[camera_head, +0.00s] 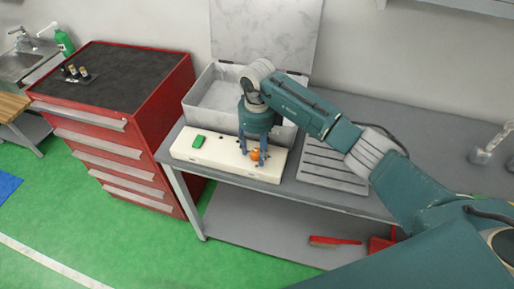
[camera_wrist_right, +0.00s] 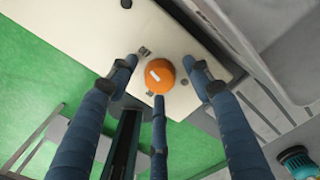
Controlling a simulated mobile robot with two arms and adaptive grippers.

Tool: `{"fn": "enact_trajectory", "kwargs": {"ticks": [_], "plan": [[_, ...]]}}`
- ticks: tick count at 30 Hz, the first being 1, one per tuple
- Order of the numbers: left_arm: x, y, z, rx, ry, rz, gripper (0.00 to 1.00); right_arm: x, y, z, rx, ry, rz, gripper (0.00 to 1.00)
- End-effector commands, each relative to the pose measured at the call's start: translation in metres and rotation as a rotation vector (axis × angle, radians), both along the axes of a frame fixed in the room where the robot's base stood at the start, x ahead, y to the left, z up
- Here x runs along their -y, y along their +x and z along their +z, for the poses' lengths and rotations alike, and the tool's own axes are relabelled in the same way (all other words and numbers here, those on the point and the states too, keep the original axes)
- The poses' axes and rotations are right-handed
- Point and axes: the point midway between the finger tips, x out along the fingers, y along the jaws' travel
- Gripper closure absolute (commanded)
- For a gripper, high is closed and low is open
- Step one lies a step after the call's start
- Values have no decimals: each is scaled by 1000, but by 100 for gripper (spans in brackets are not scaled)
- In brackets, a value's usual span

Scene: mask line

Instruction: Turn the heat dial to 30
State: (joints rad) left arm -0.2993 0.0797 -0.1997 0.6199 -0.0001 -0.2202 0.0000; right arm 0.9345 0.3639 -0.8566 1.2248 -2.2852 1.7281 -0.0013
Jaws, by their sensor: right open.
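The heat dial is an orange round knob (camera_head: 255,155) on the right part of a cream control panel (camera_head: 215,156) along the front of the grey bench. In the right wrist view the dial (camera_wrist_right: 159,75) shows a white mark on its upper left side. My right gripper (camera_head: 254,158) points down over the dial. In the right wrist view its blue fingers (camera_wrist_right: 162,90) are spread around the dial, with one finger in front of it. I cannot tell whether any finger touches it. No scale numbers are readable. My left gripper is not in view.
A green button (camera_head: 198,141) sits on the panel's left part. Behind the panel stands an open grey box (camera_head: 217,97) with its lid raised. A slatted grey plate (camera_head: 333,174) lies to the right. A red drawer cabinet (camera_head: 127,135) stands at the left.

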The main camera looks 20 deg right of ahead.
Motion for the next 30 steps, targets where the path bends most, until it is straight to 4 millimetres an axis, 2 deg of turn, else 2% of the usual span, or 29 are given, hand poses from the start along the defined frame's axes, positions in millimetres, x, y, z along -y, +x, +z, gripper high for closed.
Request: {"fn": "enact_trajectory", "kwargs": {"ticks": [3,9,10,20,30], "plan": [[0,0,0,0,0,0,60,0,0,0,0,0,0,52],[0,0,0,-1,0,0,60,0,0,0,0,0,0,92],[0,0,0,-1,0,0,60,0,0,0,0,0,0,95],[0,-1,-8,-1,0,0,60,1,1,-1,2,-3,38,95],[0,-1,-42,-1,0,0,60,1,1,-4,4,-4,261,95]]}}
